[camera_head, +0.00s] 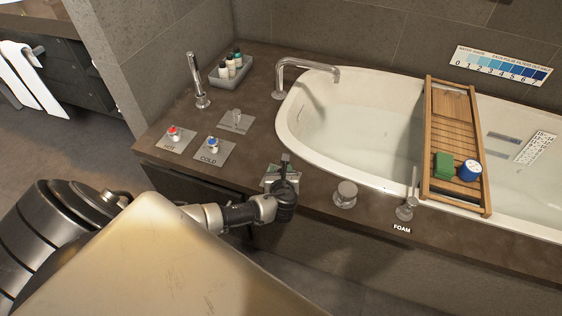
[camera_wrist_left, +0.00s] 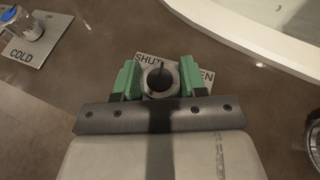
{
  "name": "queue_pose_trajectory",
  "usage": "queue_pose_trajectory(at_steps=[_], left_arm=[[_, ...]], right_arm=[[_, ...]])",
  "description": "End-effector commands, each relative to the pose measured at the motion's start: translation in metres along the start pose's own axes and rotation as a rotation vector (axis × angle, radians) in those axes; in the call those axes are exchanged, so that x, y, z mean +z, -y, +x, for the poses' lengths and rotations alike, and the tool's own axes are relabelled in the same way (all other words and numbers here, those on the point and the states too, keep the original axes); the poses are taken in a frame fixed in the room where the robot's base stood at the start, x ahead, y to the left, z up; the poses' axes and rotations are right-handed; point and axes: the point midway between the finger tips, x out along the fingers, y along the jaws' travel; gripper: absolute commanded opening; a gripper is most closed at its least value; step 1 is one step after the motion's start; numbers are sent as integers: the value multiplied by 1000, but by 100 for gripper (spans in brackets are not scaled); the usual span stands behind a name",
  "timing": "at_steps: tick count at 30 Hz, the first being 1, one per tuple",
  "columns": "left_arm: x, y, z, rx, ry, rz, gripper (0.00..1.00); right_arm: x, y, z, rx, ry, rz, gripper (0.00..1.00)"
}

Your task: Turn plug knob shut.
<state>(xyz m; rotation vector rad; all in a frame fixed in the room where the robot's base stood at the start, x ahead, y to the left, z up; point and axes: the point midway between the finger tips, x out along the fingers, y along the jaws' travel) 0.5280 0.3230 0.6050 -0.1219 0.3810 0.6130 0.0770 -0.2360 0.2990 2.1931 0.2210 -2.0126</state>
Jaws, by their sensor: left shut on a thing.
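The plug knob (camera_wrist_left: 158,78) is a round dark-grey knob with a thin pointer line near its top in the left wrist view. Its pale plate (camera_wrist_left: 150,58) reads SHUT at left, and EN of a second word shows at right. My left gripper (camera_wrist_left: 158,82) is shut on the knob, one green finger on each side. In the head view my left gripper (camera_head: 283,180) is over the tub deck, hiding most of the knob; part of the plate (camera_head: 268,178) shows. My right gripper is not in view.
The COLD knob (camera_head: 212,145) and HOT knob (camera_head: 173,132) stand on the deck to the left. A round metal knob (camera_head: 345,194) and the FOAM dispenser (camera_head: 406,208) stand to the right. The bathtub (camera_head: 300,125) with a wooden tray (camera_head: 455,120) lies behind.

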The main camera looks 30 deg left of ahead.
Motion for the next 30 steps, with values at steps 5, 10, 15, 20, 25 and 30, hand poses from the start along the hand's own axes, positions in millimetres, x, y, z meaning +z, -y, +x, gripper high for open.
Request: queue_pose_trajectory(at_steps=[5,10,15,20,25,30], left_arm=[[2,2,-1,152,-2,-64,18],[1,2,0,277,-1,-115,18],[1,2,0,374,0,-155,18],[1,1,0,437,1,-181,18],[1,1,0,472,2,-195,18],[1,0,0,486,2,-200,18]], right_arm=[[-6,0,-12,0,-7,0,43],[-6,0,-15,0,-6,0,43],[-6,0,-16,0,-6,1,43],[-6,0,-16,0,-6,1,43],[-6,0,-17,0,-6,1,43],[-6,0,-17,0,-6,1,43]])
